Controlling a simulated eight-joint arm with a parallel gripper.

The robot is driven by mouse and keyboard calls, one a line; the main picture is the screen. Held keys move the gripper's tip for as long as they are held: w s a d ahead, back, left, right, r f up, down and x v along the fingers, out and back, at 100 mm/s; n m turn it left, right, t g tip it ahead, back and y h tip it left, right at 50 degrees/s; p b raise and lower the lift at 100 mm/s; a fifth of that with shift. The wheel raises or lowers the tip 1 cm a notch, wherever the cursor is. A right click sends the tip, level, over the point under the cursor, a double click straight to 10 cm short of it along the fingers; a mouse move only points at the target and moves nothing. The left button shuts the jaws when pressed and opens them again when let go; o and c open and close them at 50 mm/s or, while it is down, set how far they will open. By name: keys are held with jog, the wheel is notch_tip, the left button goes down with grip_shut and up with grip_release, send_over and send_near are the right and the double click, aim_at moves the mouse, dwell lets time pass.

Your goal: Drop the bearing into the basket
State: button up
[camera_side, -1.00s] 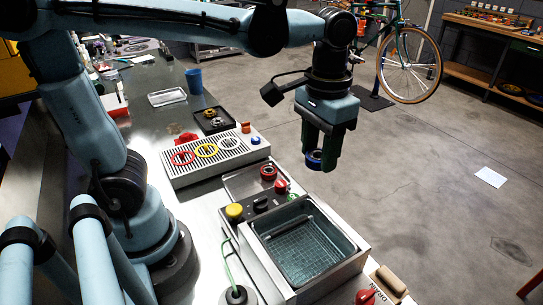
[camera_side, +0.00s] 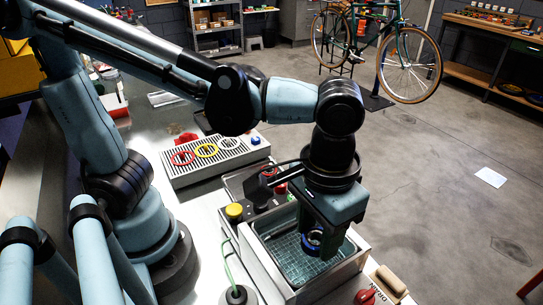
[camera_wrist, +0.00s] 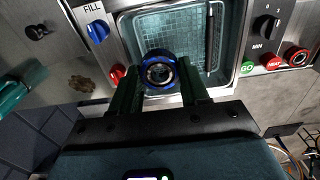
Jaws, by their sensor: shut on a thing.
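My gripper (camera_side: 318,240) points down over the basin in the side view. Its green fingers are shut on the bearing (camera_side: 314,238), a ring with a blue outer rim. In the wrist view the bearing (camera_wrist: 159,70) sits between the fingertips, with its dark centre facing the camera. Below it is the mesh basket (camera_side: 285,256), inside a rectangular metal tank. The basket's wire grid also shows in the wrist view (camera_wrist: 150,28). The bearing looks to be over the basket; its exact height above the mesh is hard to tell. My gripper hides part of the tank's right side.
A ribbed tray (camera_side: 218,163) with red, yellow and white rings lies behind.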

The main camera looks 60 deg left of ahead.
jog(key=shift+f, duration=1.2)
jog(key=o, duration=1)
jog(key=shift+o, duration=0.6)
jog(key=shift+d, duration=0.1)
notch_tip(320, 180, up, 12)
jog(key=shift+a, duration=0.2)
